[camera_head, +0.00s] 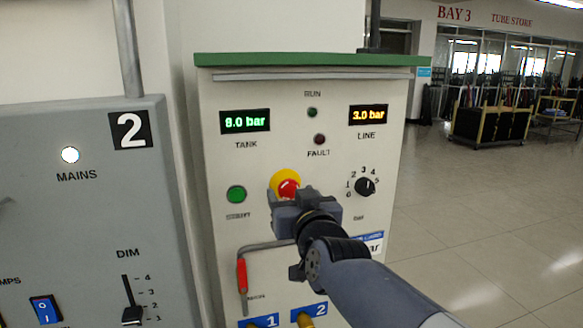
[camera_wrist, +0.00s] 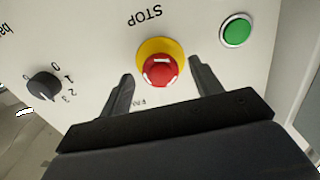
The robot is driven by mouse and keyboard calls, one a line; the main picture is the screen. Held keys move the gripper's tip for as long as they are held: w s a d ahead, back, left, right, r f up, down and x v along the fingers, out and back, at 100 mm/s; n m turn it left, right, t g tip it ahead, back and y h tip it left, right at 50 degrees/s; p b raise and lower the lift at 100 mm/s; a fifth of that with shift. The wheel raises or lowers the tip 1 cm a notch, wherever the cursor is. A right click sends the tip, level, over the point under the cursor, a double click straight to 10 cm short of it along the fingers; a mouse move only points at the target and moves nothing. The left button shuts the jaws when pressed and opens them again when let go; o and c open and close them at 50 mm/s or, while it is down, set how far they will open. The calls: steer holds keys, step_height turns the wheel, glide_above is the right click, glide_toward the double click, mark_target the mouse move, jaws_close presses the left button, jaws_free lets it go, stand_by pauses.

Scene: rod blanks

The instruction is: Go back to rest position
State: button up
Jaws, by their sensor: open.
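My gripper (camera_wrist: 160,88) is open, with its two dark fingers on either side of and short of the red stop button (camera_wrist: 161,70) on its yellow ring, in the wrist view. Nothing is between the fingertips. In the head view my arm reaches from the lower right to the cabinet (camera_head: 220,165), and my gripper (camera_head: 288,203) covers the lower part of the stop button (camera_head: 287,187). I cannot tell whether a finger touches the panel.
A green button (camera_head: 236,194) is left of the stop button and a black dial (camera_head: 365,186) right of it. A red-handled lever (camera_head: 242,275) is below. A grey panel (camera_head: 80,220) stands at left. Open floor (camera_head: 480,220) lies at right.

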steer(key=shift+w, duration=0.25)
steer(key=shift+n, duration=0.3)
